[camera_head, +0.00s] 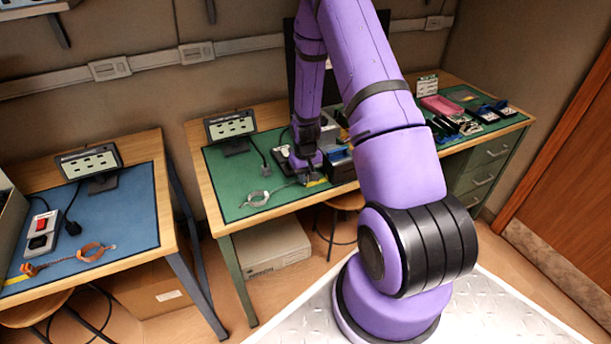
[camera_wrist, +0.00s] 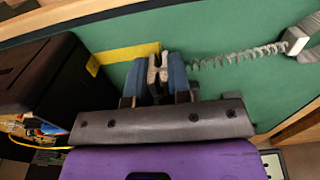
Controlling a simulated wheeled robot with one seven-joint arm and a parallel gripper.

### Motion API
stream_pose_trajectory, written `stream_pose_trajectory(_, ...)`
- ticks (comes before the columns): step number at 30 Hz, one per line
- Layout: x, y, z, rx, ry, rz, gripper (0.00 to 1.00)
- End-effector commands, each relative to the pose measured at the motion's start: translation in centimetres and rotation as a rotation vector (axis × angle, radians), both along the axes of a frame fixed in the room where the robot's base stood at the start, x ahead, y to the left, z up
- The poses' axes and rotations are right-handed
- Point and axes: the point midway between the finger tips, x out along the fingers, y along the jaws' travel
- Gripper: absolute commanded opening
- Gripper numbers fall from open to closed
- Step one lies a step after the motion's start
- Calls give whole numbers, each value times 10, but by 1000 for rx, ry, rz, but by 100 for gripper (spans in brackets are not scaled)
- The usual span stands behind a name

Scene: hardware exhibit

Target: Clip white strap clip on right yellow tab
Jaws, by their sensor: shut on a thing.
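My gripper (camera_wrist: 158,66) is shut on the white strap clip (camera_wrist: 153,72), which shows pale between its two blue fingers. A coiled cord (camera_wrist: 235,55) runs right from the clip to the white wrist strap (camera_wrist: 297,40). The yellow tab (camera_wrist: 122,53) lies on the green mat left of the fingers. Its right end meets the clip's tip in the picture; I cannot tell whether the clip grips it. In the head view the strap (camera_head: 256,198) lies on the mat, and a bit of the yellow tab (camera_head: 318,182) shows beside my gripper (camera_head: 307,180).
A dark box (camera_wrist: 45,75) stands close left of the yellow tab. A display stand (camera_head: 231,127) is at the back of the green mat (camera_head: 225,180). Another table with a blue mat (camera_head: 125,215) holds an orange strap (camera_head: 92,252). The mat's left part is mostly clear.

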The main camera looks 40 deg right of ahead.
Motion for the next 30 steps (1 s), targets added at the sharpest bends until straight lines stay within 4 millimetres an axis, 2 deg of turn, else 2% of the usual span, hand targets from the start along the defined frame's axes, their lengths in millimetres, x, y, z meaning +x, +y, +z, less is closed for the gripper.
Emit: stream_pose_trajectory(30,0,0,-13,0,1,0,5)
